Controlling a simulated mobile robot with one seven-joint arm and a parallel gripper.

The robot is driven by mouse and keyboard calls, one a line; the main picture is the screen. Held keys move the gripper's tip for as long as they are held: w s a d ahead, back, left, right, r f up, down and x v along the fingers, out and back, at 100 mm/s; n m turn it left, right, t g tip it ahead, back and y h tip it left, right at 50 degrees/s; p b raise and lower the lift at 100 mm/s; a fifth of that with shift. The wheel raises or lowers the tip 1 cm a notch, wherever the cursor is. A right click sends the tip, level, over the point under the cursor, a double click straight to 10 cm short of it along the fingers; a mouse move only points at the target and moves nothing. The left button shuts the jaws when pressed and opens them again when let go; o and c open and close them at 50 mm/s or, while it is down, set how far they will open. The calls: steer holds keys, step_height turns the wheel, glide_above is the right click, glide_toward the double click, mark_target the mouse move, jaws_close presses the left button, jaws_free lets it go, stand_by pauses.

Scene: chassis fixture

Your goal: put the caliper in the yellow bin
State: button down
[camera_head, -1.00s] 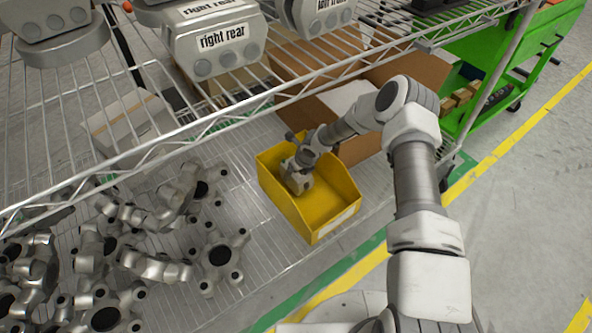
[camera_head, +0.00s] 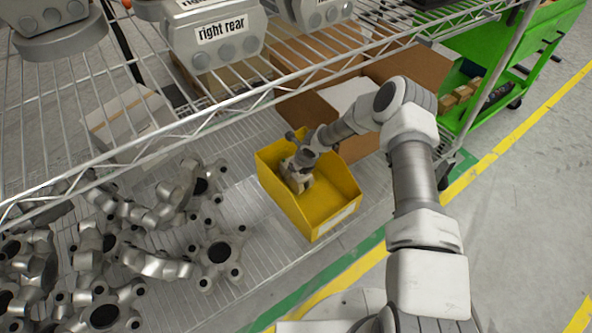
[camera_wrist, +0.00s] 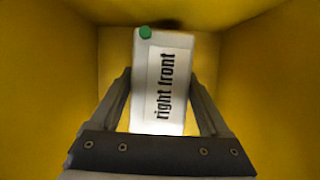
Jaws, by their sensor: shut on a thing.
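The yellow bin (camera_head: 322,226) stands on the wire shelf, and its walls (camera_wrist: 255,85) surround the wrist view. My gripper (camera_head: 297,178) reaches down into the bin. It also shows in the wrist view (camera_wrist: 160,78), with one finger on each side of a pale block labelled "right front" (camera_wrist: 165,90), which has a green dot at its top left corner. I take this block for the caliper. The gripper is shut on it, inside the bin. Whether it touches the bin floor I cannot tell.
Several grey star-shaped metal parts (camera_head: 220,253) lie left of the bin. Larger grey pieces, one labelled "right rear" (camera_head: 222,33), sit on the upper wire shelf. Cardboard boxes (camera_head: 350,140) stand behind the bin. A green cart (camera_head: 490,70) is at the upper right.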

steer(key=shift+f, duration=0.1)
steer(key=shift+c, duration=0.6)
jaws_free()
steer(key=shift+o, duration=0.6)
steer(key=shift+s+f, duration=0.1)
steer(key=shift+f, duration=0.05)
steer(key=p+v, duration=0.3)
steer(key=v, duration=0.4)
steer(key=shift+r, duration=0.4)
steer(key=shift+d, duration=0.1)
